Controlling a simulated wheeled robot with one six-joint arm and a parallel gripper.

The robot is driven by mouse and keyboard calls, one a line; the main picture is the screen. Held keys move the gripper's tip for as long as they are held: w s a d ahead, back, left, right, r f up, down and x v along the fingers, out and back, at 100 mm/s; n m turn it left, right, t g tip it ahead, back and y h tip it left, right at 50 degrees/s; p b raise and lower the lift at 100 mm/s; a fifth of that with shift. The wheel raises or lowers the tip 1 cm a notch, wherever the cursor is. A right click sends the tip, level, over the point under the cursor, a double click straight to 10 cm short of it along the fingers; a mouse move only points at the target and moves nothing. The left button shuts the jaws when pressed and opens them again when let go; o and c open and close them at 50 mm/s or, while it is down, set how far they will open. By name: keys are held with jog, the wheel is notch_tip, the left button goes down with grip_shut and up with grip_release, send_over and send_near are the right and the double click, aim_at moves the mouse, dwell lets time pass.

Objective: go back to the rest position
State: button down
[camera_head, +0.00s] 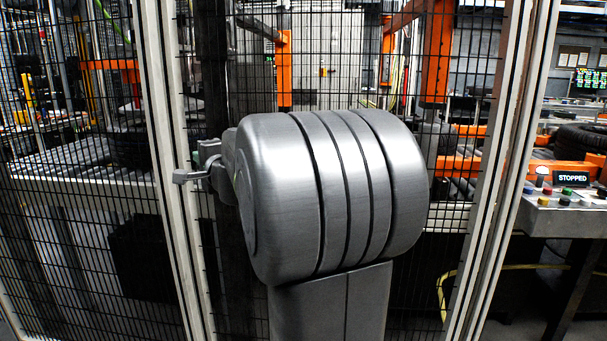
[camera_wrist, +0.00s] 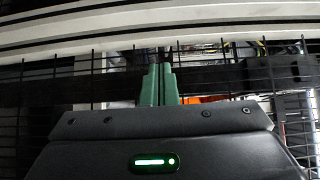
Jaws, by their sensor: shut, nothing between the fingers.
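My gripper (camera_wrist: 160,70) shows in the wrist view as two green fingers side by side, shut with nothing between them. Its dark body with a lit green bar fills the lower part of that view. The fingers point toward black wire mesh (camera_wrist: 90,88) and a pale frame bar (camera_wrist: 150,30); I cannot tell whether they touch. In the head view my grey arm fills the middle, in front of the fence, and hides what is behind it. The gripper's fingers cannot be made out there.
A mesh fence (camera_head: 80,250) with pale posts (camera_head: 505,160) stands close ahead. A roller conveyor (camera_head: 80,180) lies behind the fence at left.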

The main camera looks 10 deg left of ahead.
jog(key=s+a+p+x, duration=0.1)
jog(key=p+x, duration=0.2)
jog(key=x, duration=0.9)
jog(key=shift+s+a, duration=0.15)
jog(key=shift+s, duration=0.05)
